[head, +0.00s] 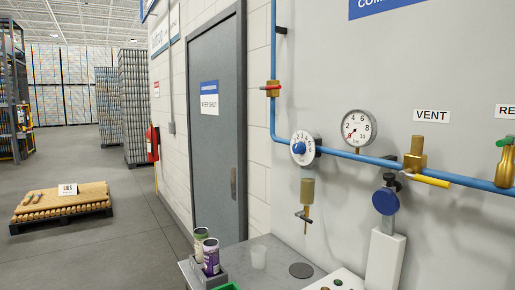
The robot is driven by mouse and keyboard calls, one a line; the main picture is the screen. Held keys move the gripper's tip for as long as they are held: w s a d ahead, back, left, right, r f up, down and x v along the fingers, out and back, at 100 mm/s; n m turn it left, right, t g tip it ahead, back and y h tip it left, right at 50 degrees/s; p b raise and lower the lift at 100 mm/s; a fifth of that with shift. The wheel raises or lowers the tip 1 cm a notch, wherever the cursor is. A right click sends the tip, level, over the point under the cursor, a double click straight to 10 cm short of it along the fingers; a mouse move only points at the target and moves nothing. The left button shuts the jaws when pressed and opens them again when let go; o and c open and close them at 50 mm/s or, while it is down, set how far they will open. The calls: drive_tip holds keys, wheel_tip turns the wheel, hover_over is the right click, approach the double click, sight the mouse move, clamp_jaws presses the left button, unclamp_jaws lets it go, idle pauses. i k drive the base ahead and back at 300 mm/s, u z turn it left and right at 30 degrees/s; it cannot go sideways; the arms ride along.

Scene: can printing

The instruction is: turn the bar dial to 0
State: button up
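The dial (301,148) is a white numbered disc with a blue knob at its centre, on the blue pipe at the middle of the head view. I make out numbers around its rim, but its pointer is too small to read. A round gauge (358,129) with a white face is to its right, its needle toward the lower left. A white column with a round blue cap, apparently my arm, rises at the lower right. Its small dark end, apparently my gripper (391,181), is right of and below the dial, apart from it. I cannot make out its fingers.
The blue pipe (340,153) carries a red-handled valve (272,88) and a yellow-handled vent valve (415,158). A brass cup with a small tap (307,191) hangs below the dial.

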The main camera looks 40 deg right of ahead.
sight(300, 148)
drive_tip(key=u, duration=0.3)
drive_tip(key=i, duration=0.9)
drive_tip(key=u, duration=0.25)
